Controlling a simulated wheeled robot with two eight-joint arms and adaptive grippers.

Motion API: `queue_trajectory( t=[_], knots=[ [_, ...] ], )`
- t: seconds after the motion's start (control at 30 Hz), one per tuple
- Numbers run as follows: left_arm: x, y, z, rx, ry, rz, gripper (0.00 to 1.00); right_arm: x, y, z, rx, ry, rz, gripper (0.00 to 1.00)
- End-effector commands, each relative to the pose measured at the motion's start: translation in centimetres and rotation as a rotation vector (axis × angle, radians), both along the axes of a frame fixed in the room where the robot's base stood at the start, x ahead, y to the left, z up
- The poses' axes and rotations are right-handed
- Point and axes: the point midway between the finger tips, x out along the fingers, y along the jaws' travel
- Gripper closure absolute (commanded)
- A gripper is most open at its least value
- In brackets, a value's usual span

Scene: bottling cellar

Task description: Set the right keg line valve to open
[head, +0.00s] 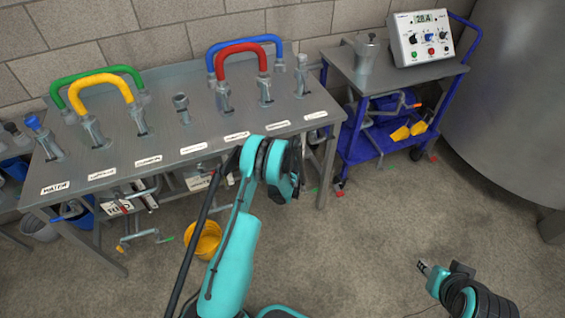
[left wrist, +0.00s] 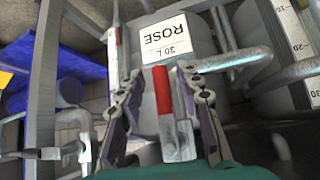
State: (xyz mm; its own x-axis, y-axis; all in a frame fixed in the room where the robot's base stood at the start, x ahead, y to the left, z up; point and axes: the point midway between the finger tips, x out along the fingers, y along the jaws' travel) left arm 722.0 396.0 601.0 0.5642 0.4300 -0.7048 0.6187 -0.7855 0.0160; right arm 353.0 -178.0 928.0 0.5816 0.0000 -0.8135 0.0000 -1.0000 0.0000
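The fingers are apart, with a visible gap at least on the left side; I cannot tell whether the right finger touches the lever. In the head view my left arm reaches toward the table's front edge and its wrist hides the fingers. My right gripper (head: 423,267) is low at the right, away from the table.
A metal table (head: 165,135) carries colored hose loops and labelled ports. A yellow bucket (head: 203,240) stands on the floor near my left arm. A blue cart (head: 365,150) stands right of the table, beside a large tank (head: 510,110). Pipes crowd the left gripper.

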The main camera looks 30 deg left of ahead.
Motion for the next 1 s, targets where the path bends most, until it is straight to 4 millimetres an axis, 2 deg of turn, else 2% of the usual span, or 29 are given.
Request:
queue_trajectory(
  t=[0.23, 0.5, 0.7, 1.0],
  knots=[
    [-1.0, -0.8, 1.3, 0.000, 0.000, 0.000, 0.65, 0.0, 0.0, 0.0, 0.000, 0.000, 0.000, 0.65],
    [-4.3, -3.3, 5.4, -0.001, 0.001, -0.001, 0.65, 0.0, 0.0, 0.0, 0.000, 0.000, 0.000, 0.65],
    [-6.1, -4.7, 7.7, 0.000, 0.000, -0.001, 0.65, 0.0, 0.0, 0.0, 0.000, 0.000, 0.000, 0.65],
    [-6.8, -5.2, 8.5, 0.001, 0.000, -0.001, 0.65, 0.0, 0.0, 0.0, 0.000, 0.000, 0.000, 0.65]
  ],
)
